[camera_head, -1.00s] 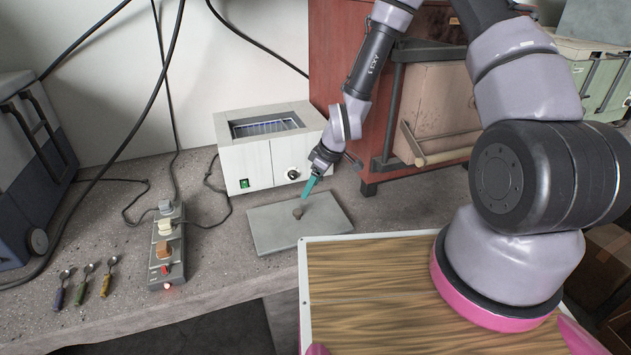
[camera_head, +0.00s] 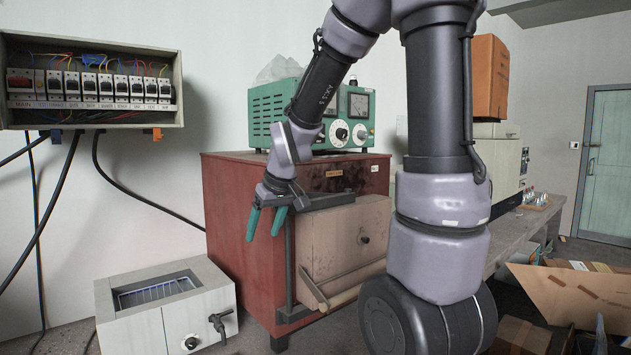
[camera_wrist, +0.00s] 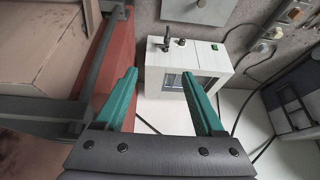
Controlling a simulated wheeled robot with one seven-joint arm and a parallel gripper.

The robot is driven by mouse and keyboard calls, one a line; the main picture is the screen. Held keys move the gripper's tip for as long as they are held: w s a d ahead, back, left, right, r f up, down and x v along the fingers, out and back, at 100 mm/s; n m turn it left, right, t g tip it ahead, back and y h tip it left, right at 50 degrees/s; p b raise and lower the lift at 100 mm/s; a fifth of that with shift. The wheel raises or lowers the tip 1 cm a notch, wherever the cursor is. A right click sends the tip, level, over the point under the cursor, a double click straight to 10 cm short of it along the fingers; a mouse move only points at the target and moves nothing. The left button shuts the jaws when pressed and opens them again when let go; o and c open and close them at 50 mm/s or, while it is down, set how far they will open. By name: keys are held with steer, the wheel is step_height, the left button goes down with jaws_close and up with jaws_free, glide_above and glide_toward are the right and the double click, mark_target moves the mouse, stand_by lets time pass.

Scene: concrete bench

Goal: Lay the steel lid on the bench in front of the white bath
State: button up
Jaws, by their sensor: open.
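The steel lid (camera_wrist: 190,12) is a flat grey plate with a small knob. In the wrist view it lies on the bench at the top edge, partly cut off, on the front side of the white bath. The white bath (camera_head: 205,318) stands at the lower left in the head view, its top open with a wire rack inside. It also shows in the wrist view (camera_wrist: 218,58). My gripper (camera_head: 264,236) is open and empty, raised above and right of the bath, in front of the red cabinet. Its green fingers show in the wrist view (camera_wrist: 159,74). The head view does not show the lid.
The red cabinet (camera_head: 232,215) with a pinkish door and protruding bar stands right of the bath. A green instrument (camera_head: 262,112) sits on it. A breaker box (camera_head: 95,117) and hanging cables are on the left. A power strip (camera_wrist: 292,14) and dark case (camera_wrist: 297,97) show in the wrist view.

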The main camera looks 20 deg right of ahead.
steer(key=s+d+r+m+t, duration=0.1)
steer(key=s+d+r+m, duration=0.2)
steer(key=s+r, duration=0.3)
steer(key=s+d+r+m+t, duration=0.1)
steer(key=s+d+r+m, duration=0.2)
steer(key=s+r, duration=0.4)
steer(key=s+m, duration=0.1)
steer(key=s, duration=0.1)
steer(key=shift+s+d+r+m, duration=0.15)
steer(key=shift+s+r+m, duration=0.15)
steer(key=shift+s, duration=0.1)
